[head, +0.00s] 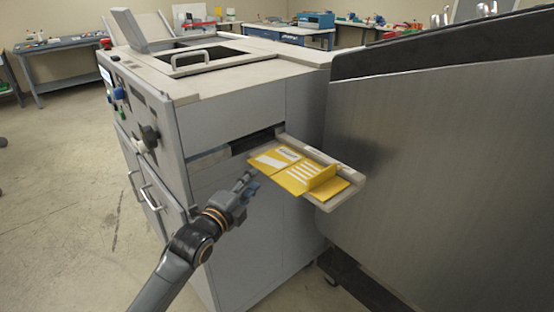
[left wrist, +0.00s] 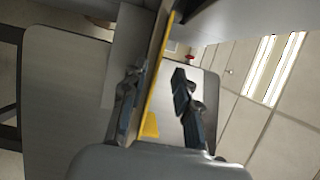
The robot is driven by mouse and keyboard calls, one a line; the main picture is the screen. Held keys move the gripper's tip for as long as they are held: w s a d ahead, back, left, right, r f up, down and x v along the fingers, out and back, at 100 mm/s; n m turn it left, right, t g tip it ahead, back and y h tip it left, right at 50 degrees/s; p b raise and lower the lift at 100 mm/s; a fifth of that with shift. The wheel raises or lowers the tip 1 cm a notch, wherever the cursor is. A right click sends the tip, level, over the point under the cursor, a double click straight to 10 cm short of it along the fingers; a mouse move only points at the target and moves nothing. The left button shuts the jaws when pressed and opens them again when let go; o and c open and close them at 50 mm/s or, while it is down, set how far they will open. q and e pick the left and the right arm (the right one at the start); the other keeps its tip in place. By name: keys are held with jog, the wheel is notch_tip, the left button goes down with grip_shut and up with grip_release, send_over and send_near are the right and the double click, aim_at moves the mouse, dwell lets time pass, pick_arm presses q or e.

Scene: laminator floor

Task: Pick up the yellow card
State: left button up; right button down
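Yellow card (head: 290,172) with white stripes and a white label lies on the pale output tray (head: 350,192) jutting from the grey machine. A raised yellow piece (head: 321,177) stands at its right side; I cannot tell if it is a separate card. My left gripper (head: 247,183) is at the card's near left edge. In the left wrist view, my left gripper (left wrist: 160,95) has its fingers apart. The yellow edge (left wrist: 158,72) shows edge-on between them, nearer the left finger. I cannot tell whether it touches. My right gripper is out of view.
The grey machine (head: 245,225) stands left of and behind the tray. A large metal-sided unit (head: 430,180) stands close on the right. Workbenches (head: 285,36) line the back. The floor (head: 60,200) at left is clear.

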pick_arm(q)
jog(key=x, duration=0.4)
jog(key=shift+w, duration=0.25)
grip_shut()
